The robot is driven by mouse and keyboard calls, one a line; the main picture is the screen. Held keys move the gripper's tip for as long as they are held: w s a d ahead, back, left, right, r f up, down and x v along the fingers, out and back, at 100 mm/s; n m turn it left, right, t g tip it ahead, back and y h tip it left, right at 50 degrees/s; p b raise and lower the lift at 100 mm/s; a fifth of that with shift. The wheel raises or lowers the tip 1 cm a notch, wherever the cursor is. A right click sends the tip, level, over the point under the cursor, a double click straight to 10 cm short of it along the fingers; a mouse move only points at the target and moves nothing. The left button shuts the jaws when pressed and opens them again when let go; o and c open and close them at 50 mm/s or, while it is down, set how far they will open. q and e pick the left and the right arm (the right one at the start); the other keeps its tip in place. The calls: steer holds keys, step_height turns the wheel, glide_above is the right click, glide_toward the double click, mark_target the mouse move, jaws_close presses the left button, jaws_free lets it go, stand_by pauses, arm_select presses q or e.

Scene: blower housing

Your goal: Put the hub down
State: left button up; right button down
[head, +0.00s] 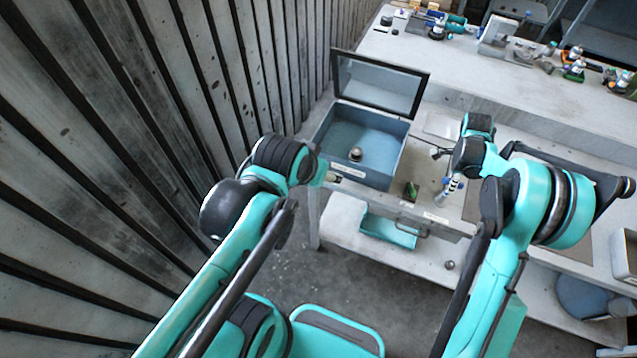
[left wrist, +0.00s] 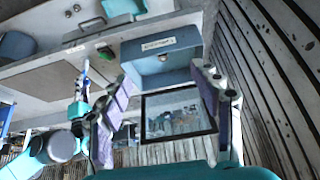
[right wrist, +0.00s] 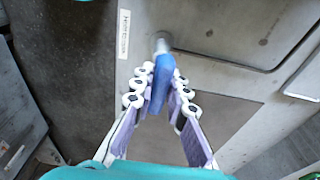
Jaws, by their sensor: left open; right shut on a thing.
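My right gripper (right wrist: 160,80) is shut on a slim blue piece, which I take to be the hub (right wrist: 160,82). A grey metal round end shows just beyond it; I cannot tell whether that belongs to it. In the head view the right gripper (head: 446,192) is over the front of the bench, and its fingers partly hide the piece. My left gripper (left wrist: 165,80) is open and empty, its fingers spread in front of the blue box (left wrist: 145,68). In the head view that box (head: 387,177) stands open left of the right gripper.
A small metal knob-like part (head: 355,153) is inside the box, under the raised glass lid (head: 378,86). A small green-and-dark block (head: 411,190) is at the bench front. A teal tray (head: 388,232) is below. Several tools crowd the back bench. A slatted wall (head: 215,60) borders the left.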

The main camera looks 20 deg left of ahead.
arm_select(q)
steer(key=s+f, duration=0.1)
steer(key=s, duration=0.1)
steer(key=shift+s+f+t, duration=0.35)
steer(key=shift+t, duration=0.05)
arm_select(e)
steer(key=shift+r, duration=2.25)
steer(key=c, duration=1.4)
jaws_free()
steer(key=shift+c, duration=0.2)
step_height(320, 180, up, 12)
steer(key=a, duration=0.1)
steer(key=shift+a, duration=0.25)
